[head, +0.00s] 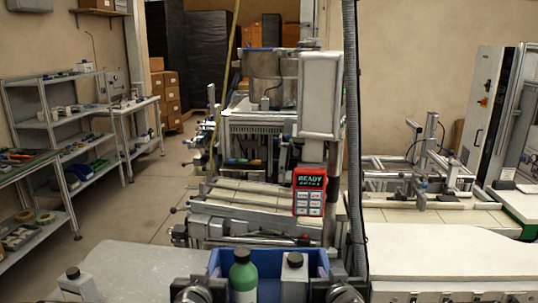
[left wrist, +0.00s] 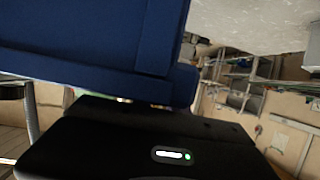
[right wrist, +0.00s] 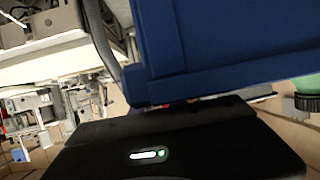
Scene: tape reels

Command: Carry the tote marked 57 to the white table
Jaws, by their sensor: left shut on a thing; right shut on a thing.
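The blue tote (head: 272,262) is at the bottom centre of the head view, cut off by the lower edge. No number 57 shows on its visible faces.
A grey tabletop (head: 140,265) with another dark-capped container (head: 75,284) lies at left. A white tabletop (head: 450,252) lies at right. Machinery with a red READY device (head: 309,192) stands ahead. Shelves (head: 60,125) line the left wall; floor (head: 140,205) shows beside them.

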